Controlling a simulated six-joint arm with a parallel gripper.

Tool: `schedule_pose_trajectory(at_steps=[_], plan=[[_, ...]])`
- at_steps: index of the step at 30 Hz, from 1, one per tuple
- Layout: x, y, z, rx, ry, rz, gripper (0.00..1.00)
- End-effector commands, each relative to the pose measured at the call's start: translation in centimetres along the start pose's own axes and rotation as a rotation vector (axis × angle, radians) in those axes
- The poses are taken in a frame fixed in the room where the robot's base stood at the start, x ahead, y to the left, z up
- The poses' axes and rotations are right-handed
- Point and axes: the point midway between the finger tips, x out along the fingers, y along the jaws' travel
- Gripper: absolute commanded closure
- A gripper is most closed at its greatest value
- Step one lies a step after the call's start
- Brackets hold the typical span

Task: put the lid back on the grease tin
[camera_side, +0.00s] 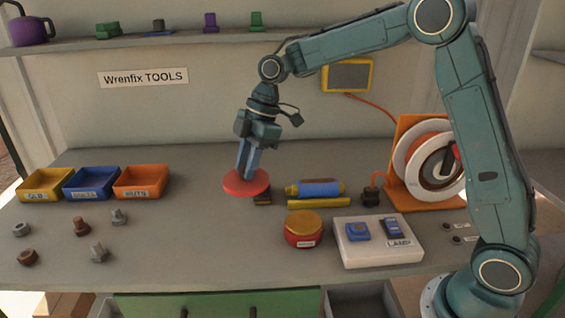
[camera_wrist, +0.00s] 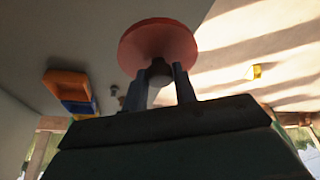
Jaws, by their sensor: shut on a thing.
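My gripper (camera_side: 249,172) is shut on the round red lid (camera_side: 240,185) and points down over the middle of the bench. In the wrist view my gripper (camera_wrist: 161,80) has its two fingers either side of a dark knob on the lid (camera_wrist: 158,40). The lid looks nearly level, and its exact height above the bench is hard to tell. The grease tin (camera_side: 303,234) is a short red can with a golden-brown top surface and a small label. It stands upright on the bench, to the right of the lid and nearer the camera, apart from it. The tin is not clearly visible in the wrist view.
A white switch box (camera_side: 377,252) stands just right of the tin. A blue-and-yellow cylinder (camera_side: 315,188) and a yellow bar (camera_side: 318,203) lie behind it. A cable reel (camera_side: 406,165) is at the right. Bins (camera_side: 141,193) and loose nuts and bolts are left. Bench left of the tin is clear.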

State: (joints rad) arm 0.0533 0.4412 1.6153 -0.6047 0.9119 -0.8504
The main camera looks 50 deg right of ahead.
Motion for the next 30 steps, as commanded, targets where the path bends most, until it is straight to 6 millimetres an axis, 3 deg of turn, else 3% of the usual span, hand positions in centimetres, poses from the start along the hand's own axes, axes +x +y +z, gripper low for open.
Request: schedule_pose_trajectory(at_steps=[6,15,21,30], plan=[[0.4,-1.8,5.0,-0.116,-0.009,-0.05,0.95],[0.9,-5.0,10.4,-0.278,0.009,-0.117,0.95],[1.1,-6.4,12.1,-0.343,0.024,-0.14,0.95],[1.1,-6.8,12.6,-0.365,0.029,-0.147,0.95]])
